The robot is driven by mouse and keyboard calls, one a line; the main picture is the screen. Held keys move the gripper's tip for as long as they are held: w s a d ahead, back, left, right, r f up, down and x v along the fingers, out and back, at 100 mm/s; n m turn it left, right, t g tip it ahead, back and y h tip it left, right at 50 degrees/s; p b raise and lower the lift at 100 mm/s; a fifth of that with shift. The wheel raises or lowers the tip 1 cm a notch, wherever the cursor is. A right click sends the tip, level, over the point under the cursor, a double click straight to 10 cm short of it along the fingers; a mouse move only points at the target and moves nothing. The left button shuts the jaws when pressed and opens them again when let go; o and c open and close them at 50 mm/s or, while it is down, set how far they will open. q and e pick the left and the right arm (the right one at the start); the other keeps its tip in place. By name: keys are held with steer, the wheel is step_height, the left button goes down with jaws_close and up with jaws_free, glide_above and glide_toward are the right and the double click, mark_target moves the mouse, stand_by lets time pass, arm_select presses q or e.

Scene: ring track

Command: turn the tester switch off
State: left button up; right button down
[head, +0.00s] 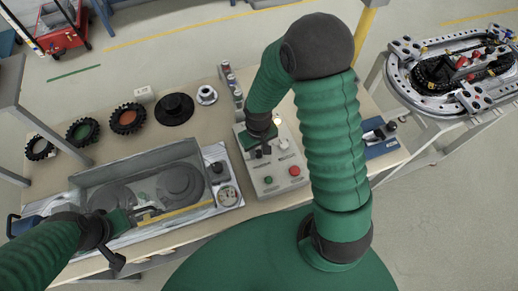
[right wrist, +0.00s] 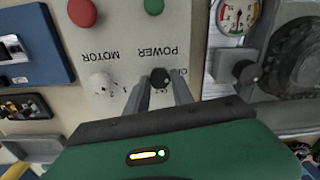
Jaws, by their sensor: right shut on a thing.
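The tester (head: 284,187) is a light grey box on the bench, in the middle of the head view, with a red button (right wrist: 82,12) and a green button (right wrist: 153,6). In the right wrist view its face reads POWER and MOTOR, upside down. My right gripper (right wrist: 160,91) is shut on the black POWER switch knob (right wrist: 160,76); its fingers lie on both sides of it. The white MOTOR knob (right wrist: 100,84) is beside it, untouched. In the head view my right arm partly covers the tester. My left gripper (head: 146,214) is by the grey tray; its jaw gap is unclear.
The grey tray (head: 130,169) holding dark round parts stands left of the tester. A pressure gauge (right wrist: 236,15) is close by. Several wheels and rings, including a black disc (head: 174,107), line the back of the bench. A ring track (head: 407,88) stands at right.

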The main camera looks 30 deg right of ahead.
steer(key=shift+a, duration=0.2)
steer(key=shift+s+d+m, duration=0.1)
steer(key=shift+d+m, duration=0.2)
steer(key=shift+m, duration=0.5)
steer(key=shift+a+m+p, duration=0.15)
steer(key=shift+m+p, duration=0.25)
steer(key=shift+m, duration=0.8)
steer(key=m, duration=0.2)
steer(key=shift+m+p, duration=0.3)
steer(key=shift+p, duration=0.1)
steer(key=m+p, duration=0.1)
steer(key=m, duration=0.1)
steer(key=shift+m, duration=0.4)
steer(key=m+p, duration=0.2)
steer(key=m, duration=0.2)
steer(key=shift+m, duration=0.3)
arm_select(q)
steer(key=w+p+v, duration=0.1)
steer(key=v, duration=0.5)
steer(key=shift+w+p, duration=0.2)
steer(key=shift+p, duration=0.1)
arm_select(e)
steer(key=shift+m, duration=1.9)
arm_select(q)
steer(key=shift+r, duration=0.2)
arm_select(e)
steer(key=shift+m, duration=0.3)
